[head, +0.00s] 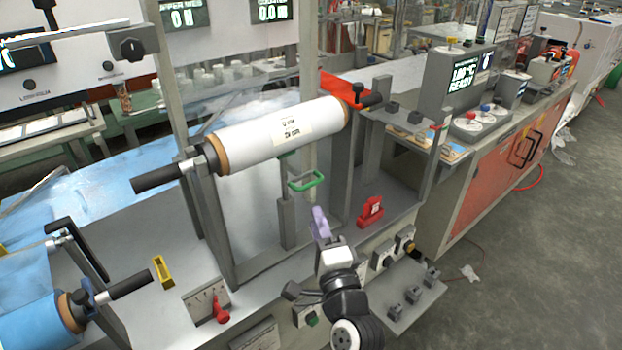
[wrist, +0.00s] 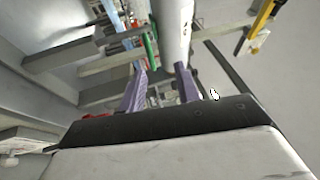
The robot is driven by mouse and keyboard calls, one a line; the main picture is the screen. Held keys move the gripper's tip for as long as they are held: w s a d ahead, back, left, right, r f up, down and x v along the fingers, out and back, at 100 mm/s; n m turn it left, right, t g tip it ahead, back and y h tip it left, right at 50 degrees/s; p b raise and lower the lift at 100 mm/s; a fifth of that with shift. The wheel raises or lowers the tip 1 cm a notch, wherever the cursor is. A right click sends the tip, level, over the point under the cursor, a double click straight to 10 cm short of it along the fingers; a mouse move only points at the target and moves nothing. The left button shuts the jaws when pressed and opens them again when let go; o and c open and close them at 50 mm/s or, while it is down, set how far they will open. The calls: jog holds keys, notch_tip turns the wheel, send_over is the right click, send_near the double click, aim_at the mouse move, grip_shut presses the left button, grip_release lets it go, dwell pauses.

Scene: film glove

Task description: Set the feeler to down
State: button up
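A green loop-shaped handle (head: 306,181), which I take to be the feeler, sticks out from a grey post below the white film roll (head: 280,135). It looks roughly level; no label on it is readable. In the wrist view a green bar (wrist: 151,48) shows beyond my fingers, beside the white roll (wrist: 173,30). My gripper (head: 320,222) has purple fingers and is in front of and below the green handle, apart from it. In the wrist view the two fingers of my gripper (wrist: 161,85) stand apart with nothing between them.
A red block (head: 370,211) stands on the grey bench right of my gripper. A yellow bracket (head: 163,272) and a red-knobbed dial plate (head: 208,304) are at the left front. Grey uprights carry the roll, and its black handle (head: 160,179) juts out left.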

aim_at(311, 184)
jog(key=shift+m, duration=0.6)
jog(key=x, duration=0.4)
jog(key=d+f+b+x, duration=0.1)
jog(key=x, duration=0.3)
jog(key=w+d+f+b+x, duration=0.1)
jog(key=x, duration=0.3)
jog(key=shift+a, duration=0.1)
grip_shut()
